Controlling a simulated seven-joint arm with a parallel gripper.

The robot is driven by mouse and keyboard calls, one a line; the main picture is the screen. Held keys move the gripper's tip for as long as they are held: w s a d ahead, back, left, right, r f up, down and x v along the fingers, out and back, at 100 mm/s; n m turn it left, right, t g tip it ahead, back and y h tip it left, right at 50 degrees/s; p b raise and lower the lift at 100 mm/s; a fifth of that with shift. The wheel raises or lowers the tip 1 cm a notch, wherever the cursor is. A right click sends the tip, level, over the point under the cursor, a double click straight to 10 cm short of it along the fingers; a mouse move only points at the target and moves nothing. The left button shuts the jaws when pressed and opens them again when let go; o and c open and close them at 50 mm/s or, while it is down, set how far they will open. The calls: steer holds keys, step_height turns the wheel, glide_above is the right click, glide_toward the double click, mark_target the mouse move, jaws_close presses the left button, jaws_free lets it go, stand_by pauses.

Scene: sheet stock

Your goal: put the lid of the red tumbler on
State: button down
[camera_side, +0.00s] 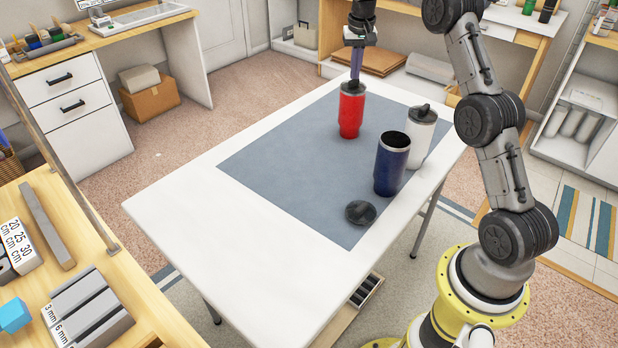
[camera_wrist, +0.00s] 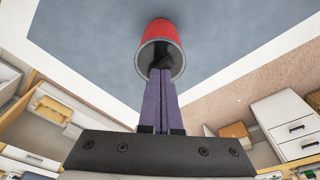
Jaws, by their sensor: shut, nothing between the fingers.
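The red tumbler (camera_side: 350,115) stands upright near the far edge of the grey mat. A dark lid (camera_side: 346,88) appears to sit on its top, with a small raised part; I cannot tell whether it is fully seated. In the wrist view the red tumbler (camera_wrist: 158,30) is ahead, its grey rim and dark top facing me. My gripper (camera_side: 355,80) points down right above the top, its purple fingers closed together and empty. In the wrist view the fingertips (camera_wrist: 160,72) hide part of the top. I cannot tell whether they touch the lid.
A blue tumbler (camera_side: 392,165) stands open, without a lid, close to a white tumbler (camera_side: 421,138) with a dark lid. A loose dark lid (camera_side: 360,212) lies near the mat's front right edge. The left of the grey mat (camera_side: 275,160) and the white table (camera_side: 200,230) are clear.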

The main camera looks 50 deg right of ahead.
steer(key=shift+f, duration=0.2)
steer(key=shift+r, duration=0.1)
step_height(320, 180, up, 9)
stand_by(1.1)
